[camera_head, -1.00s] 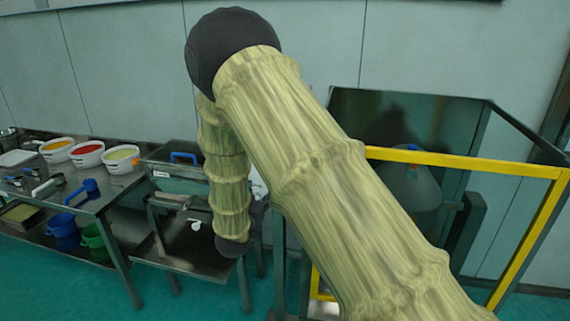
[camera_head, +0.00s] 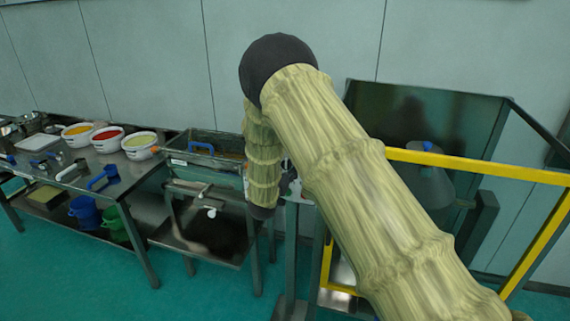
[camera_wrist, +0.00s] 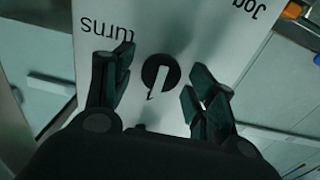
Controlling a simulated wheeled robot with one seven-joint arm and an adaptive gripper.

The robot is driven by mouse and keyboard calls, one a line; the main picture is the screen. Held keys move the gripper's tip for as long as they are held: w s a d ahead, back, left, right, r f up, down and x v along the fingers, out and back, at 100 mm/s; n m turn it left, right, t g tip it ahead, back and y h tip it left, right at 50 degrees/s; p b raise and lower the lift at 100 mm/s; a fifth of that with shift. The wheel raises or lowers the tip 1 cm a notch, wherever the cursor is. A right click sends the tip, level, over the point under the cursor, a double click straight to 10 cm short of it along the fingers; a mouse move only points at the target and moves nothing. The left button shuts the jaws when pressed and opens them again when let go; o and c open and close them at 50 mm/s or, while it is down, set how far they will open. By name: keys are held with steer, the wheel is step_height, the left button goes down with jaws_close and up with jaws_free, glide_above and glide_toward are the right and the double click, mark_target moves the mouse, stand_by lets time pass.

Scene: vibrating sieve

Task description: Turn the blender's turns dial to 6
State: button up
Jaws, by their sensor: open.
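In the wrist view, a round black dial (camera_wrist: 160,74) with a pale bar-shaped handle sits on a white panel (camera_wrist: 150,20). The word "turns" stands upside down on the panel, beside the left finger. Part of another label, "Jog", shows at the top right. My gripper (camera_wrist: 161,66) is open, with one finger on each side of the dial and a visible gap to it on both sides. No scale numbers around the dial are readable. In the head view my arm hides the gripper and most of the panel.
A yellow-railed frame (camera_head: 470,167) stands to the right of my arm, with a grey cone-shaped vessel (camera_head: 428,190) behind it. To the left, a metal table (camera_head: 125,185) carries several white tubs and blue-handled scoops. Teal floor (camera_head: 60,275) is free in front.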

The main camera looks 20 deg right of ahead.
steer(key=shift+c, duration=0.5)
steer(key=c, duration=0.9)
steer(key=shift+f+b, duration=0.15)
steer(key=shift+b, duration=0.35)
steer(key=m+b, duration=0.5)
steer(key=b, duration=0.2)
steer(key=m+b, duration=0.4)
steer(key=b, duration=0.4)
steer(key=shift+d+m+b, duration=0.2)
steer(key=shift+m+b, duration=0.1)
steer(key=shift+m, duration=0.1)
